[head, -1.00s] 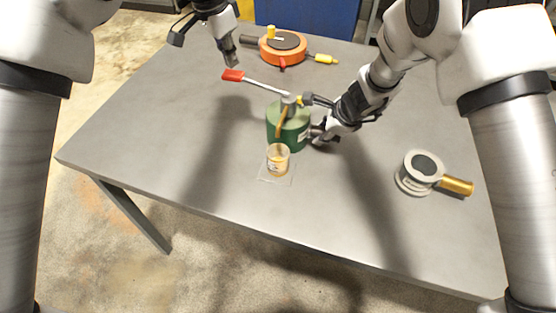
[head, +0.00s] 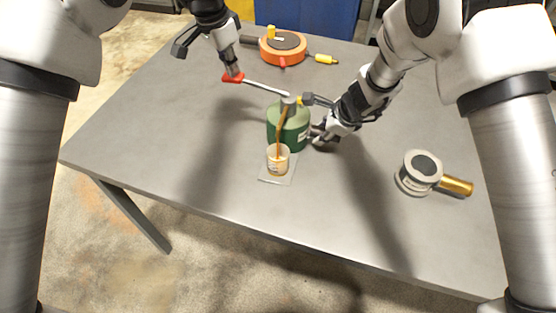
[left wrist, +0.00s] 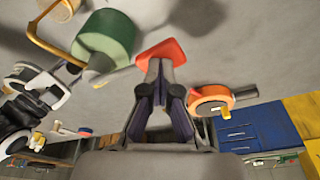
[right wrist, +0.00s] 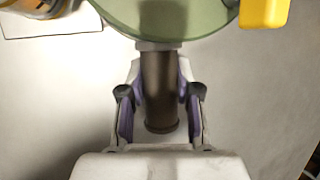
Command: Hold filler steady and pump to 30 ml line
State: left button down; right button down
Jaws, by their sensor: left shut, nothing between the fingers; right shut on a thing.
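The filler is a green can (head: 289,128) with a pump lever ending in a red pad (head: 233,77). A brown spout (head: 282,125) curves down toward a small measuring cup (head: 278,161) with amber contents; its marks are too small to read. My left gripper (head: 234,70) is shut and empty, its tips at the red pad; the left wrist view shows the pad (left wrist: 163,52) right beyond the fingertips (left wrist: 160,65). My right gripper (head: 318,135) is shut on the filler's dark side handle (right wrist: 159,85), seen between its fingers in the right wrist view.
The cup stands on a small pale mat (head: 270,180) on the grey table (head: 200,165). An orange round device (head: 282,50) lies at the back and a grey round gauge with a brass handle (head: 420,172) at the right. The front left of the table is clear.

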aim_at(234, 83)
pick_arm(q)
jog(key=shift+s+a+x, duration=0.1)
jog(key=shift+x, duration=0.7)
jog(key=shift+s+a+x, duration=0.1)
jog(key=shift+a+x, duration=0.05)
jog(key=shift+x, duration=0.65)
jog(key=shift+s+a+x, duration=0.1)
jog(key=shift+s+x, duration=0.05)
jog(key=shift+x, duration=0.65)
pick_arm(e)
jog(key=shift+f, duration=0.1)
pick_arm(q)
jog(key=shift+w+d+v, duration=0.15)
jog(key=shift+d+v, duration=0.05)
jog(key=shift+v, duration=1)
jog(key=shift+w+d+v, duration=0.15)
jog(key=shift+w+v, duration=0.05)
jog(key=shift+v, duration=1)
jog(key=shift+w+d+v, duration=0.15)
jog(key=shift+d+v, duration=0.05)
jog(key=shift+v, duration=0.95)
jog(key=shift+r, duration=0.2)
